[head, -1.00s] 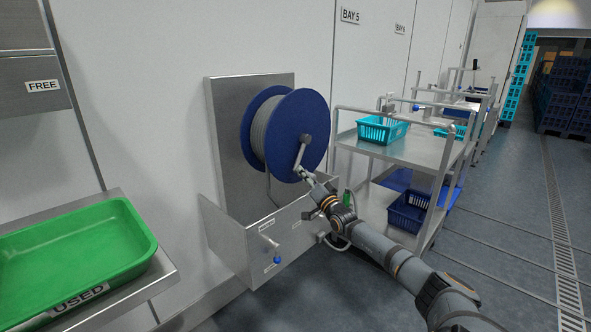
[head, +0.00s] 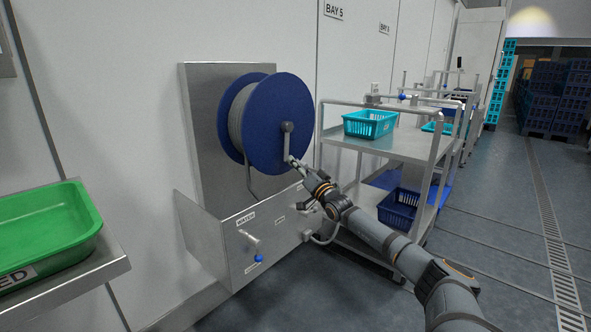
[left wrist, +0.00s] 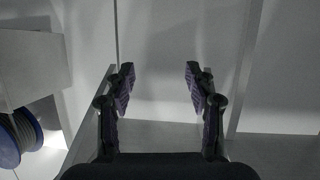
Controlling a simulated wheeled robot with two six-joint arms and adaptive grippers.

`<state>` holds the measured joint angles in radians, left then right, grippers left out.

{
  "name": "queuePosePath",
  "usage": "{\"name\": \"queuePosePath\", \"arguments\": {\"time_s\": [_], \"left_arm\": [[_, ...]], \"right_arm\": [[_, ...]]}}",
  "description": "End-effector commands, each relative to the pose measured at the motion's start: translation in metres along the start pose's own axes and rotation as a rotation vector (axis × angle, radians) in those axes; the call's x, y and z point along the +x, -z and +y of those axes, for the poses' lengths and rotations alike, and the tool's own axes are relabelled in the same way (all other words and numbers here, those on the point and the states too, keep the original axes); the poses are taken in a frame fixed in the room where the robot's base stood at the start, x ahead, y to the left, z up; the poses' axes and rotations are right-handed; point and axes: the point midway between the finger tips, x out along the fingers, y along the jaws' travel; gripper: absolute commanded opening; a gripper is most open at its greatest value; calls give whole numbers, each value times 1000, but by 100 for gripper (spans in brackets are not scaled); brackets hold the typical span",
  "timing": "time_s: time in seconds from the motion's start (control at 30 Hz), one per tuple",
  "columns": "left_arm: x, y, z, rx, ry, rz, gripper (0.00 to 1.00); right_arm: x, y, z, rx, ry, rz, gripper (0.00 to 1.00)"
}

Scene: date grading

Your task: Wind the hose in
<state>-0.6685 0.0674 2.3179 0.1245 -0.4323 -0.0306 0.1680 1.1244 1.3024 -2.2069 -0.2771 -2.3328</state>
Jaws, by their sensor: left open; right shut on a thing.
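The hose reel (head: 268,125) is a blue drum on a steel wall panel, with grey hose (head: 238,122) wound on it. Its crank (head: 287,142) points down from the hub. My right gripper (head: 294,162) is shut on the crank's handle at the lower end; the fingers hide most of the handle. A length of hose (head: 252,186) hangs from the drum behind the steel front plate. My left gripper (left wrist: 158,85) is open and empty in the left wrist view, facing a pale wall. Part of the reel (left wrist: 18,138) shows there at lower left.
A steel box front (head: 240,228) with a blue-tipped lever juts out below the reel. A green tray (head: 45,235) sits on a shelf at left. Floor at right is clear.

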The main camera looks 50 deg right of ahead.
Motion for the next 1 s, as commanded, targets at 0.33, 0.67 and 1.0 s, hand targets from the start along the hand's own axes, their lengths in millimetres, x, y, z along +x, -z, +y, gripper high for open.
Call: {"name": "queuePosePath", "arguments": {"time_s": [0.33, 0.67, 1.0], "left_arm": [[2, 31, -1, 10, 4, 121, 55], [2, 38, -1, 12, 4, 146, 55], [2, 38, -1, 12, 4, 146, 55]], "right_arm": [[0, 0, 2, 2, -4, 0, 0], [0, 0, 2, 2, -4, 0, 0], [0, 0, 2, 1, -4, 0, 34]]}}
